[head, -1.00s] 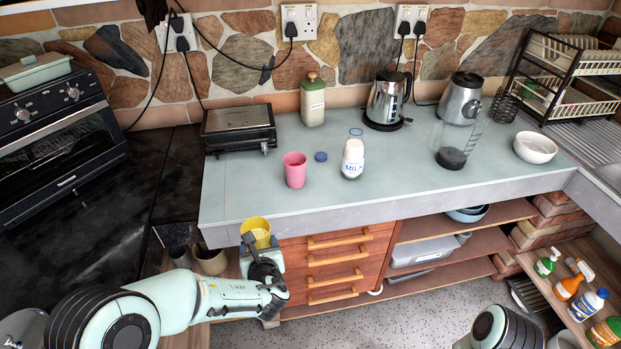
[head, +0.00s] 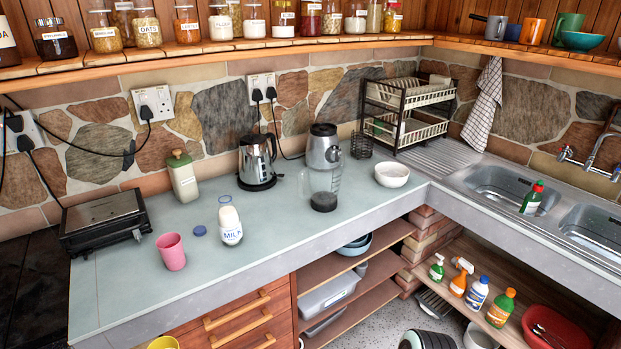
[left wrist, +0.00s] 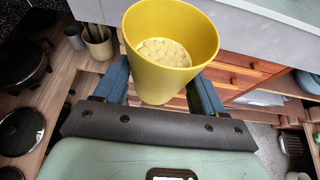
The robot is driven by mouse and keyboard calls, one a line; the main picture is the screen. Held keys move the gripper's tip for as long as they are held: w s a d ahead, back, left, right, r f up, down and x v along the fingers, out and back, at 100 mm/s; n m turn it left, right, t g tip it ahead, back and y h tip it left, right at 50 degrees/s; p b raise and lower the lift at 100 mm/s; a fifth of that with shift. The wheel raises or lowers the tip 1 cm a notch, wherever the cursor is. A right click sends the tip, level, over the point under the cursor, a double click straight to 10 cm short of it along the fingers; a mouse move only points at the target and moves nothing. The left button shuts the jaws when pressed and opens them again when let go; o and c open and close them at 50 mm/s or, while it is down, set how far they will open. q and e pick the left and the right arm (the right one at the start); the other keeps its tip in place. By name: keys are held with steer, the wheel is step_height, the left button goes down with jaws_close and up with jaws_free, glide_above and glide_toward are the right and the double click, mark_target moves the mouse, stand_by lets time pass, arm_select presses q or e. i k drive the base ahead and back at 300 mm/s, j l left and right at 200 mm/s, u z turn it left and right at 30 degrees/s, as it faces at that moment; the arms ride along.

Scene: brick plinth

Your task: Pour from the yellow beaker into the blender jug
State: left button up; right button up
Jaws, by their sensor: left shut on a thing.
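The yellow beaker (left wrist: 165,85) is held between the two fingers of my left gripper (left wrist: 163,88) in the left wrist view. Its mouth faces up and pale, lumpy contents lie inside. In the head view only the rim of the yellow beaker (head: 163,343) shows at the bottom edge, in front of the worktop. The blender jug (head: 324,188), clear with a dark base and a handle, stands upright on the worktop before a steel motor unit (head: 323,146). It looks empty. The beaker is well to the left of and nearer than the jug. My right gripper is not in view.
A pink cup (head: 171,252), a blue lid (head: 199,230) and a milk bottle (head: 230,225) stand on the worktop (head: 130,290) left of the jug. A kettle (head: 257,162) is behind, and a white bowl (head: 391,174) is to the right. The worktop's front edge is clear.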

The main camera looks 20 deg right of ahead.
mark_target(324, 169)
steer(key=i+l, duration=0.1)
steer(key=l, duration=0.4)
steer(key=i+l, duration=0.1)
steer(key=l, duration=0.35)
steer(key=i+l, duration=0.1)
steer(key=l, duration=0.4)
steer(key=i+l, duration=0.1)
steer(key=l, duration=0.4)
steer(key=i+l, duration=0.1)
steer(key=l, duration=0.35)
steer(key=i+l, duration=0.1)
steer(key=l, duration=0.4)
